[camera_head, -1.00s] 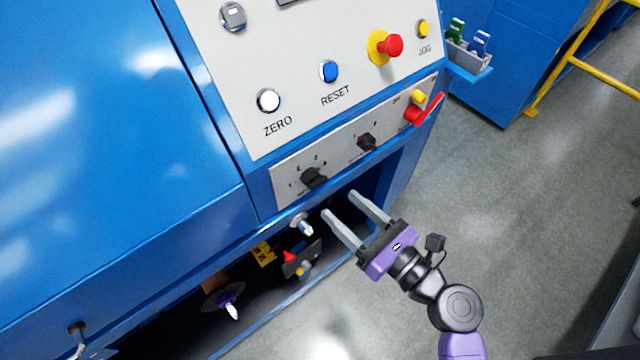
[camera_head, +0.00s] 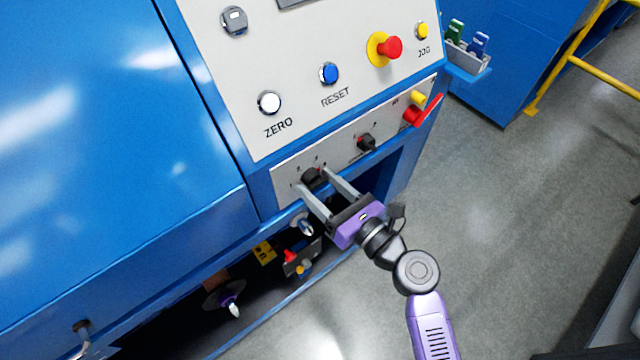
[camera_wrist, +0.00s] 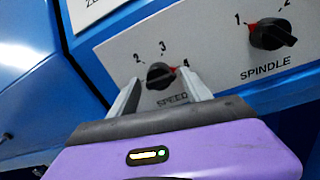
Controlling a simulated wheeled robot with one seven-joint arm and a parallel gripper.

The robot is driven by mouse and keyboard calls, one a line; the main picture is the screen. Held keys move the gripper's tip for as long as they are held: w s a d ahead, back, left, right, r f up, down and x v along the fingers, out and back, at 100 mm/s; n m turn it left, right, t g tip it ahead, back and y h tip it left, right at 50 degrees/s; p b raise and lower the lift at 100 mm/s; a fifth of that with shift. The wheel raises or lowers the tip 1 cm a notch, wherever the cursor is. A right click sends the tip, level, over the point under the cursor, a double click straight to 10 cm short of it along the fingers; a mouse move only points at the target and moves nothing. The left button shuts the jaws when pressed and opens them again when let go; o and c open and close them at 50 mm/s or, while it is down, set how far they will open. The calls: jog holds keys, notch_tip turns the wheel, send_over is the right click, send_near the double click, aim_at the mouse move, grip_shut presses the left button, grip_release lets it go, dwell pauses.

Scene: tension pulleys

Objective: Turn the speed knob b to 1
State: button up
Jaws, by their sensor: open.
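The speed knob (camera_head: 312,175) is a black rotary knob on the lower white panel. In the wrist view the speed knob (camera_wrist: 160,75) sits above the word SPEED, with 2, 3 and 4 visible around it. Its red mark is on the right, toward the 4. The 1 is hidden in the wrist view. My purple gripper (camera_head: 311,179) is open, with one grey finger on each side of the knob. In the wrist view my gripper (camera_wrist: 158,80) straddles the knob, with a gap on each side. I cannot tell whether the tips reach its depth.
The spindle knob (camera_wrist: 272,36) is to the right on the same panel. A red lever switch (camera_head: 420,111) is farther right. The upper panel carries a red emergency button (camera_head: 390,47), a blue reset button (camera_head: 329,73) and a white zero button (camera_head: 268,102). An open recess lies below.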

jog(key=c, duration=1.2)
jog(key=shift+s+a, duration=0.1)
